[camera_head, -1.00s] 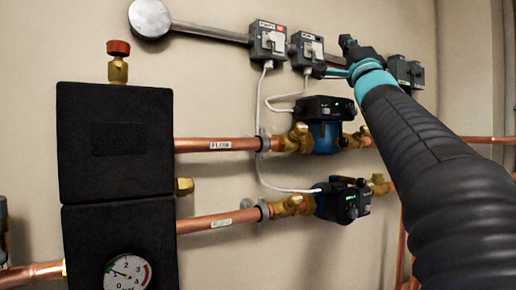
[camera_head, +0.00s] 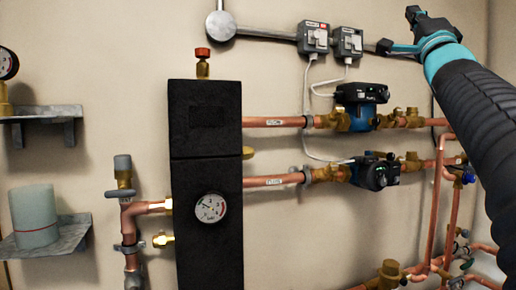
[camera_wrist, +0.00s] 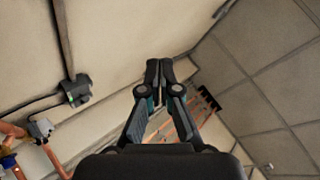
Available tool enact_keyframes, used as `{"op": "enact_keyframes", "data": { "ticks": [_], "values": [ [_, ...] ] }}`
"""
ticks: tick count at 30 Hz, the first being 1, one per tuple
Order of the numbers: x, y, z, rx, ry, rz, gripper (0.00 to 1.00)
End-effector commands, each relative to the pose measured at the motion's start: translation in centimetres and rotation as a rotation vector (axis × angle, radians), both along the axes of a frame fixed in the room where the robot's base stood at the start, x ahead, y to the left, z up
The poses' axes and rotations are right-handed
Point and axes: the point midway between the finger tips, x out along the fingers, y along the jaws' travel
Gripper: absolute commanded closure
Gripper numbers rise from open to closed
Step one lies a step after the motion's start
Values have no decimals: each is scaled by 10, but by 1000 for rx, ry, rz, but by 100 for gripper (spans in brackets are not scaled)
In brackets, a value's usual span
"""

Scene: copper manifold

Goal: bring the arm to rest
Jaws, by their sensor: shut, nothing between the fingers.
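My gripper (camera_head: 413,14) is at the top right in the head view, at the end of my raised arm, in front of the wall. In the wrist view my gripper (camera_wrist: 153,72) shows its two dark fingers closed together, with nothing between the tips. It is apart from the pipes and the pumps. Part of the arm runs out of the picture at the right edge in the head view.
Two switch boxes (camera_head: 314,38) sit on the wall left of my gripper. Below are two pumps (camera_head: 362,105) on copper pipes, and a black block with a gauge (camera_head: 211,208). Shelves (camera_head: 45,115) are at the left. In the wrist view, a tiled surface (camera_wrist: 262,50) is at the right.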

Motion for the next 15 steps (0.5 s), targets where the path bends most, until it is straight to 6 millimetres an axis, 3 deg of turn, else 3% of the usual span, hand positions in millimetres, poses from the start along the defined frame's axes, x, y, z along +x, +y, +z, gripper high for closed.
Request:
{"op": "enact_keyframes", "data": {
  "ticks": [11, 15],
  "values": [
    [10, -8, -10, -117, 82, -194, 100],
    [22, -23, -30, -161, 172, -303, 100]
  ]
}}
